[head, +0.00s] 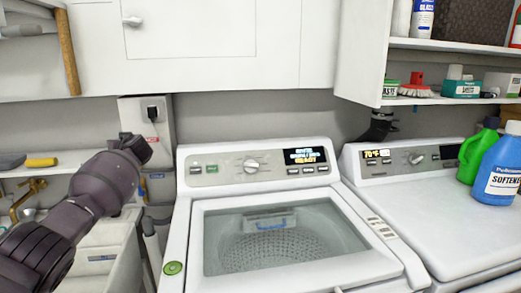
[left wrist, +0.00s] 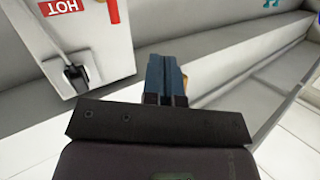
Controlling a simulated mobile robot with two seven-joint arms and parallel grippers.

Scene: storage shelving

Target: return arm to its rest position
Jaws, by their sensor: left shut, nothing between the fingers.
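My left arm (head: 95,195) comes in from the left of the head view and reaches up over the sink area, left of the washer. In the left wrist view my left gripper (left wrist: 166,78) is shut, its two blue-grey fingers together with nothing between them. In the head view its fingers are hidden behind the wrist. My right arm and gripper are in neither view.
A top-loading washer (head: 182,240) with a glass lid stands centre, and a dryer (head: 425,215) stands right with green (head: 472,160) and blue (head: 497,170) bottles on it. White cabinets (head: 190,40) hang above. A utility sink (head: 100,255) lies below my left arm.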

